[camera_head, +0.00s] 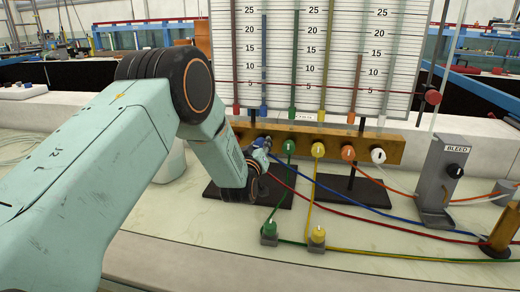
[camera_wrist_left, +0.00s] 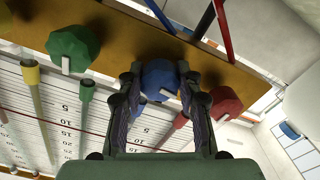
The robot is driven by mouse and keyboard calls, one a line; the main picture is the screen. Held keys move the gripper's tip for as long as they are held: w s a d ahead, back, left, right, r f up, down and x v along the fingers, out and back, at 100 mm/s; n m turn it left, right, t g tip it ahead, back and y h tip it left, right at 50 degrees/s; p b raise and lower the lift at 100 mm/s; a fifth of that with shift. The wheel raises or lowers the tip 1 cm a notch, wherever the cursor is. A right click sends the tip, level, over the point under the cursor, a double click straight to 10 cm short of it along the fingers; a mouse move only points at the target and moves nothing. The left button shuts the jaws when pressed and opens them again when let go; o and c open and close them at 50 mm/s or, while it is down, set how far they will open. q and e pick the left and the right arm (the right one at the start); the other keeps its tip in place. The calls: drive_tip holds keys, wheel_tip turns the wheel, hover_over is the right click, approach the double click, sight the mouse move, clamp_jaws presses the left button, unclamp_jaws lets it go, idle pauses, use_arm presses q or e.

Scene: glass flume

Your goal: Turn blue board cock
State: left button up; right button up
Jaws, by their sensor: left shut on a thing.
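The blue board cock (camera_wrist_left: 159,76) is a faceted knob with a white pointer mark, on the wooden bar (camera_wrist_left: 125,30) in the left wrist view. My left gripper (camera_wrist_left: 162,88) has its two dark fingers closed on either side of it. In the head view my left gripper (camera_head: 259,146) reaches the bar (camera_head: 335,133) from the left, and only a little blue shows at its tip. The arm and gripper hide the red cock there; the red cock (camera_wrist_left: 226,102) shows beside the right finger in the wrist view. My right gripper is in neither view.
Green (camera_head: 289,146), yellow (camera_head: 318,149), orange (camera_head: 348,153) and white (camera_head: 378,155) cocks continue along the bar. The scaled board (camera_head: 342,25) stands above. Coloured hoses cross the bench, with a green valve (camera_head: 269,231), a yellow valve (camera_head: 317,235) and a BLEED block (camera_head: 436,183).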

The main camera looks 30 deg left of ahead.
use_arm(q)
drive_tip(key=shift+w+a+r+n, duration=0.1)
drive_tip(key=shift+r+n, duration=0.35)
drive_tip(key=shift+n, duration=0.55)
drive_tip(key=o, duration=1.2)
drive_tip(key=shift+f, duration=0.25)
drive_tip(key=shift+c, duration=0.2)
drive_tip(key=shift+s+d+f, duration=0.15)
drive_tip(key=shift+s+d, duration=0.05)
drive_tip(key=shift+s, duration=0.5)
drive_tip(key=v, duration=1)
drive_tip(key=shift+s, duration=0.35)
